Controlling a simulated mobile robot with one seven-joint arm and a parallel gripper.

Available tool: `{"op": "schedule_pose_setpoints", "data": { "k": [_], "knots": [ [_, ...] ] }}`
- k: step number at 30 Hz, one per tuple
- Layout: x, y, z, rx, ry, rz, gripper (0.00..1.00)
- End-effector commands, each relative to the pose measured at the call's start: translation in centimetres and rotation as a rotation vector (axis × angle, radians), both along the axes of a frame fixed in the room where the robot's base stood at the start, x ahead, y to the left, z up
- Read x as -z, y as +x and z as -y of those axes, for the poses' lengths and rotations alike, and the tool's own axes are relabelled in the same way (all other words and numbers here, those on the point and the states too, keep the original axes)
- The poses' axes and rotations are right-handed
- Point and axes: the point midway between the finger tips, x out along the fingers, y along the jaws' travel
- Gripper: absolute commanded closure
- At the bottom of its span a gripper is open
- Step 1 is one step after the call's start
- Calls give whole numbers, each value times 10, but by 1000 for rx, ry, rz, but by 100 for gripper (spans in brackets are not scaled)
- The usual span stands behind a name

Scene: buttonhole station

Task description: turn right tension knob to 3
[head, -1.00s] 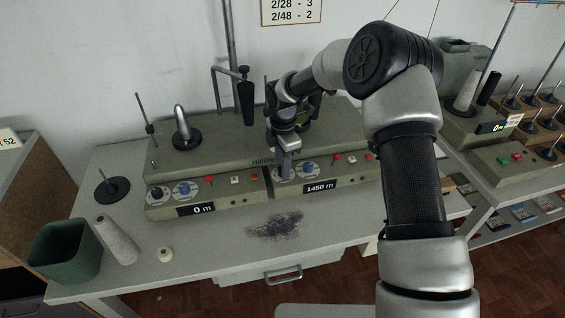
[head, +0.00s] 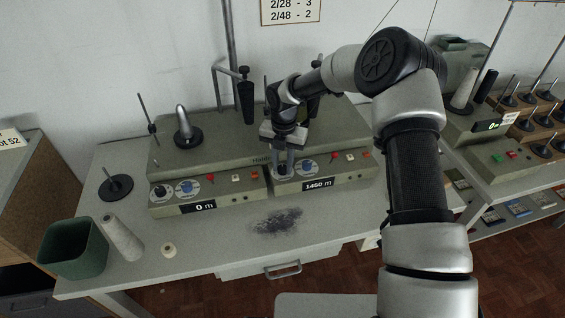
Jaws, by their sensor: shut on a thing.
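The right tension knob sits on a white dial (head: 273,171) at the left end of the right unit's front panel, beside a blue knob (head: 308,166). My gripper (head: 283,168) points down at this dial, its two fingers close around the knob. It is shut on the knob, which is mostly hidden between the fingers. The number the knob points to cannot be read.
The left unit has a black knob (head: 160,191), a blue knob (head: 187,187) and a display (head: 198,207) at 0 m. A thread guide post (head: 246,98) stands behind. A green bin (head: 73,250), a cone (head: 122,238) and a small spool (head: 168,250) stand front left.

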Motion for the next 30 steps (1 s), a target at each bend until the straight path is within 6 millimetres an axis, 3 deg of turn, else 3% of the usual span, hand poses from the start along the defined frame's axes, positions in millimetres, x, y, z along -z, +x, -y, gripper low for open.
{"op": "schedule_pose_setpoints", "data": {
  "k": [21, 22, 25, 30],
  "knots": [
    [-1, 1, 0, -80, 0, 3, 98],
    [-1, 1, 0, -80, 0, 3, 74],
    [-1, 1, 0, -79, 0, 3, 57],
    [-1, 1, 0, -79, 1, 2, 57]
  ]
}}
